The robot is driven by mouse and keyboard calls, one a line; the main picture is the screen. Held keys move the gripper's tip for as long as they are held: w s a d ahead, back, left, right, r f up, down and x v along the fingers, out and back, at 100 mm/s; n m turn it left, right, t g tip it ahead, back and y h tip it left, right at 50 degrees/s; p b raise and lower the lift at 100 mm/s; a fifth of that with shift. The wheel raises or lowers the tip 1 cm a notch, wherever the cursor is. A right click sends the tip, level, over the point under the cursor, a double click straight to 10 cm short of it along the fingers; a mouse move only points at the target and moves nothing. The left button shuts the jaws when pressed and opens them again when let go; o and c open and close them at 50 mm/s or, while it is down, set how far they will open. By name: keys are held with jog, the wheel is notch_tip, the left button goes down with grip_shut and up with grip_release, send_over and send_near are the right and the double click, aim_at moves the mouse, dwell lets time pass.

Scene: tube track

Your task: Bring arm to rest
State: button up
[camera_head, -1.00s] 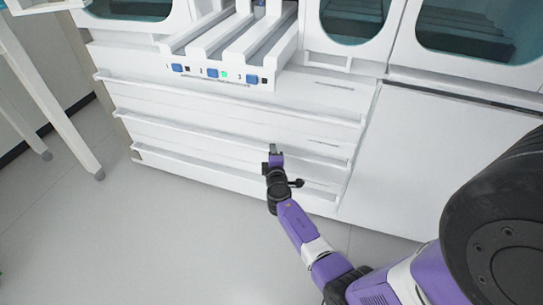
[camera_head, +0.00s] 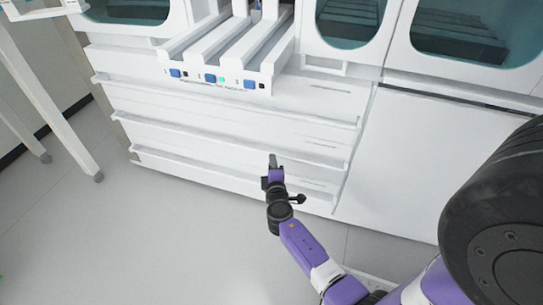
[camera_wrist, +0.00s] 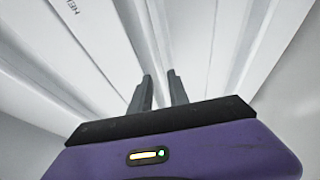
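My gripper (camera_head: 273,160) is in front of the white drawer fronts of the machine, below the tube track. In the wrist view its two grey fingers (camera_wrist: 160,76) stand apart with a gap between them, and nothing is held. My purple and black arm reaches up from the lower right in the head view. The white tube track (camera_head: 222,60) has three lanes, with blue buttons along its front edge and a green light near the middle one. Its far end is cut off by the picture's top edge.
White drawers (camera_head: 215,125) with protruding ledges lie behind my gripper. Windowed doors (camera_head: 348,25) are above, and a plain white panel (camera_head: 400,155) is at right. A white-legged table (camera_head: 50,95) stands at left. The grey floor (camera_head: 150,235) is clear at lower left.

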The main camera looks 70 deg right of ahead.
jog(key=shift+s+a+r, duration=0.1)
jog(key=shift+s+a, duration=0.15)
jog(key=shift+a, duration=0.25)
